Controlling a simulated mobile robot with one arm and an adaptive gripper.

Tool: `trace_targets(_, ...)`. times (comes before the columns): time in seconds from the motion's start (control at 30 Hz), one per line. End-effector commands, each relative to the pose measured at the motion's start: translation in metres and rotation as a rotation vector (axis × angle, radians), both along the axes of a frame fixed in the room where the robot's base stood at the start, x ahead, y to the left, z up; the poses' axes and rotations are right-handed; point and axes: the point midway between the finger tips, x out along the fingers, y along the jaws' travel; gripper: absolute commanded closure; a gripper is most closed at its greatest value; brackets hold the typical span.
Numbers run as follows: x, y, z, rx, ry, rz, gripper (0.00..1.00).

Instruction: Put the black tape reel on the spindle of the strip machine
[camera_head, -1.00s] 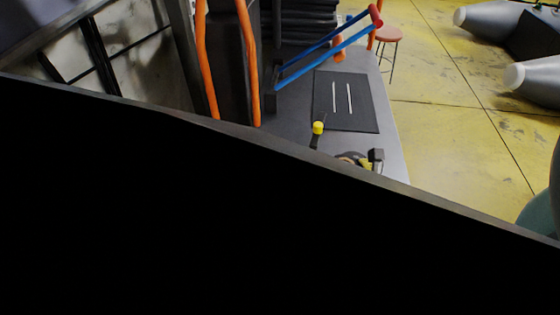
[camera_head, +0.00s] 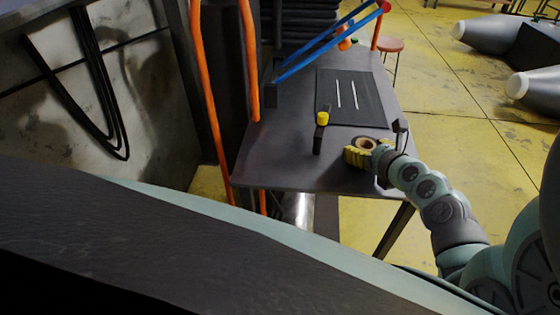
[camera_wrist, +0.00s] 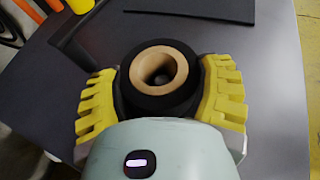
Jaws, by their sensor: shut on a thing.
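The black tape reel (camera_wrist: 160,107), a black ring around a tan core with an open hole, sits between the yellow fingers of my gripper (camera_wrist: 160,75) in the wrist view. The fingers are shut on its sides. In the head view my gripper (camera_head: 362,154) and the reel's tan core (camera_head: 367,144) are over the front right part of the grey table (camera_head: 285,165). A dark upright piece with a yellow top (camera_head: 322,118) stands to their left, apart from them. A blue frame with a red end (camera_head: 328,45) is farther back. I cannot tell which part is the spindle.
A black mat (camera_head: 372,107) with two white strips lies behind my gripper on the table. Orange tubes (camera_head: 205,100) hang by a dark column at the left. A stool (camera_head: 392,45) and grey inflatable tubes (camera_head: 535,80) are beyond. The table's front left is clear.

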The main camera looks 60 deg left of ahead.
Motion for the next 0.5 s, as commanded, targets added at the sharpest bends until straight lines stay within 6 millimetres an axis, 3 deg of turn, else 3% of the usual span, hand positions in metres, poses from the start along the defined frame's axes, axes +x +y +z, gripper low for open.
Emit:
trace_targets(0.37,0.0,0.0003,-0.0046,0.001,-0.001,0.0,0.7)
trace_targets(0.4,-0.0001,0.0003,-0.0027,0.001,-0.001,0.0,0.25)
trace_targets(0.5,-0.0003,0.0006,-0.0026,0.001,-0.001,0.001,0.14)
